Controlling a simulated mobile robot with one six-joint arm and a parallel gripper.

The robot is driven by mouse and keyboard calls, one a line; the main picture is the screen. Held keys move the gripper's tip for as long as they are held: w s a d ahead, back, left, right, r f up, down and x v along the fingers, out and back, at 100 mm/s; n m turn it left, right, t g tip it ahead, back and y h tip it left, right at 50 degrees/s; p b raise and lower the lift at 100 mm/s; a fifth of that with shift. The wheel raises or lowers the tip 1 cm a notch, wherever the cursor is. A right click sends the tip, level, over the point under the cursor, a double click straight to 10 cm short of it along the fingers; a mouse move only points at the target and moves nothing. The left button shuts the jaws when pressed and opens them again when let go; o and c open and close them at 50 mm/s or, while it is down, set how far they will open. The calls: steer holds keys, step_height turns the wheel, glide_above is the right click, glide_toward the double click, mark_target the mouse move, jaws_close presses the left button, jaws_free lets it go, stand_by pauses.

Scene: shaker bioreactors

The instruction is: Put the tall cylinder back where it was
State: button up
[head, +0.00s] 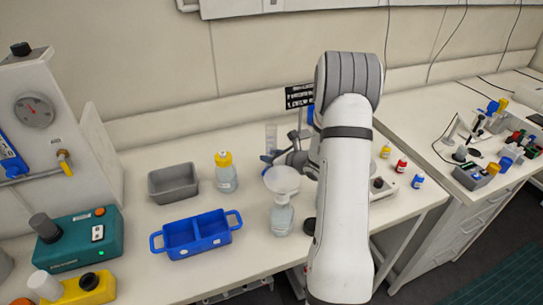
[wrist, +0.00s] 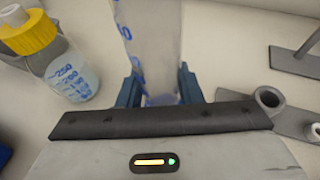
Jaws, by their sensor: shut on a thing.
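The tall cylinder (wrist: 152,45) is clear with blue graduation marks. In the wrist view it stands between the two blue fingers of my gripper (wrist: 160,84), which is shut on it near its lower visible part. In the head view the cylinder (head: 271,136) looks upright above the bench, behind the funnel bottle. My gripper (head: 270,157) is partly hidden there by my arm. The cylinder's foot is hidden, so I cannot tell whether it touches the bench.
A yellow-capped bottle (head: 226,172) stands left of the cylinder, close by in the wrist view (wrist: 68,72). A bottle with a funnel (head: 282,212) stands in front. A grey tray (head: 173,184) and blue two-part carrier (head: 197,236) lie left. A metal stand base (wrist: 292,62) is right.

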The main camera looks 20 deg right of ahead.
steer(key=shift+s+f, duration=0.1)
steer(key=shift+f, duration=0.2)
steer(key=o, duration=1.1)
steer(key=shift+c, duration=0.2)
steer(key=shift+r, duration=0.15)
steer(key=shift+r, duration=0.15)
steer(key=b+v, duration=0.2)
steer(key=v, duration=0.5)
steer(key=shift+s, duration=0.2)
